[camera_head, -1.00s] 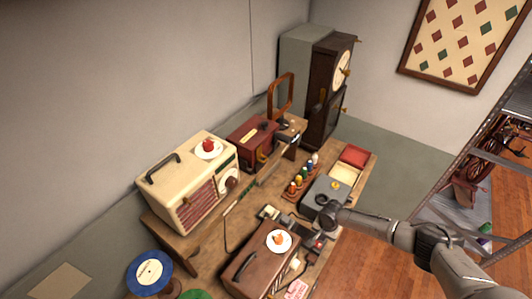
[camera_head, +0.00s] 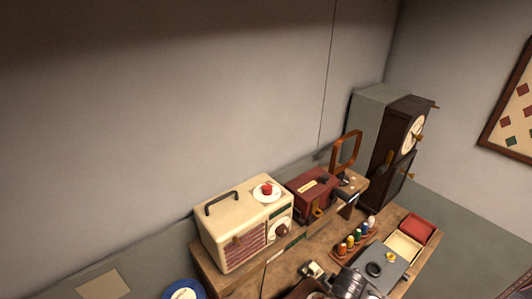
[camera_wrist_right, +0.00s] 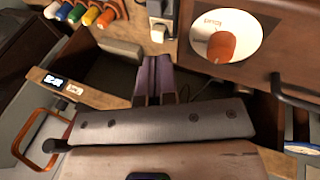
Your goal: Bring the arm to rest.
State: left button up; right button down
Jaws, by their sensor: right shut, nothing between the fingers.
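My left gripper is out of view.
On the workbench (camera_head: 330,240) stand a cream radio (camera_head: 245,222) with a red item on a plate, a dark red box (camera_head: 312,192), several thread spools (camera_head: 350,243), a grey box (camera_head: 385,268) and a red-lidded box (camera_head: 417,229). A tall clock (camera_head: 403,145) stands behind.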

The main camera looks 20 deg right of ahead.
jog(key=s+a+r+n+t+y, duration=0.1)
jog(key=s+a+r+t, duration=0.15)
jog(key=a+r, duration=0.55)
jog(key=s+a+r+m+y+p, duration=0.25)
jog(key=s+a, duration=0.35)
jog(key=s, duration=0.4)
jog(key=s+a+f+m+g, duration=0.1)
jog(key=s+f, duration=0.1)
jog(key=s, duration=0.4)
jog(key=s+f+g, duration=0.1)
jog(key=s+f, duration=0.2)
jog(key=s, duration=0.3)
jog(key=shift+s+a+f+m+g, duration=0.2)
jog(key=shift+a+f+m+g, duration=0.15)
